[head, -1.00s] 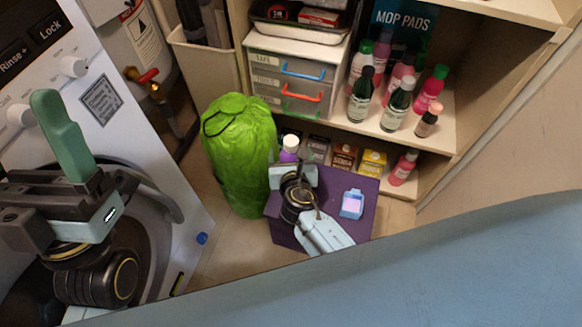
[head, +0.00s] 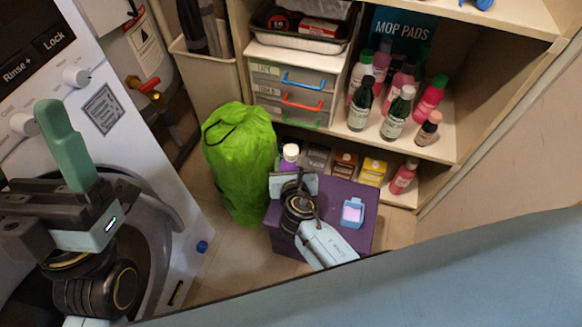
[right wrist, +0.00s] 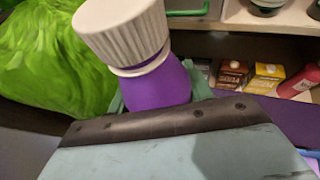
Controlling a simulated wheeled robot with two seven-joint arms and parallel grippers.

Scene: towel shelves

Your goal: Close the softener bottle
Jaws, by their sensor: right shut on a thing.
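The softener bottle is purple with a white cap (head: 290,152), beside the green bag above the purple stand. In the right wrist view its ribbed white cap (right wrist: 122,28) sits on the neck, with a pale ring under the cap's edge. Its purple body (right wrist: 158,84) is partly hidden behind my gripper housing. My right gripper (head: 292,172) is shut on the bottle's body below the cap; its green fingers show only in part beside the purple. My left gripper (head: 66,145) is up at the left before the washer, with no visible object; its finger gap is unclear.
A bulging green bag (head: 238,160) stands close left of the bottle. A small light-blue item (head: 352,211) lies on the purple stand (head: 350,188). Cartons (head: 373,170) stand behind, and several bottles (head: 393,118) fill the shelf. A washer (head: 110,110) is at left.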

